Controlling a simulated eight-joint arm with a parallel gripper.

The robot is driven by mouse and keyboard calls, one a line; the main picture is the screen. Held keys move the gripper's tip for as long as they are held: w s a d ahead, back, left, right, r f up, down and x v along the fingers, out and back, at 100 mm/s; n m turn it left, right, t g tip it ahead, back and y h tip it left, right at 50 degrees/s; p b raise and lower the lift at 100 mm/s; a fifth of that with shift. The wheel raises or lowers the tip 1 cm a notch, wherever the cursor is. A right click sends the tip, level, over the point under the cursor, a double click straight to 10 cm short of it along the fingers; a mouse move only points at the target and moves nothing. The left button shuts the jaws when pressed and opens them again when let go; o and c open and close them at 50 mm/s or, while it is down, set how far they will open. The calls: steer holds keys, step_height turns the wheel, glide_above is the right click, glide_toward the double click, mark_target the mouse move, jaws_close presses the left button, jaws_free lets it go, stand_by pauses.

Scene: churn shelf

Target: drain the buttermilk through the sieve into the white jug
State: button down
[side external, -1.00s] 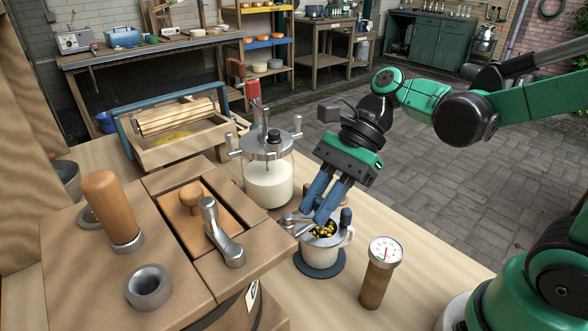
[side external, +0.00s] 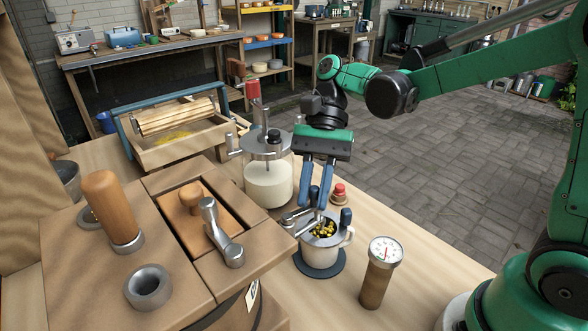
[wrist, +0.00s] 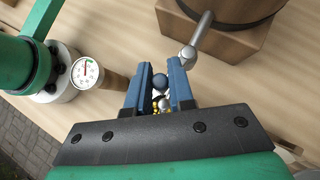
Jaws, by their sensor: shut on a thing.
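The white jug (side external: 321,258) stands upright on a dark round mat (side external: 322,275). Dark and yellow bits (side external: 325,230) show in its mouth, and I cannot make out the sieve clearly under them. My gripper (side external: 314,205) points down over the left part of the jug's mouth. In the wrist view a dark blue knob (wrist: 159,82) sits between the fingers, which are shut on it. Whether it belongs to the tap or the sieve I cannot tell. No flow is visible.
A dial thermometer (side external: 379,275) stands right of the jug. A lidded glass jar (side external: 268,182) of white liquid stands behind left. A small red-topped item (side external: 339,194) stands behind the jug.

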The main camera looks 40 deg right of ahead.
mark_target(313, 188)
steer(key=shift+w+a, duration=0.1)
steer(key=shift+a, duration=0.05)
steer(key=c, duration=0.8)
jaws_free()
step_height(313, 188, up, 20)
steer(key=shift+o, duration=0.2)
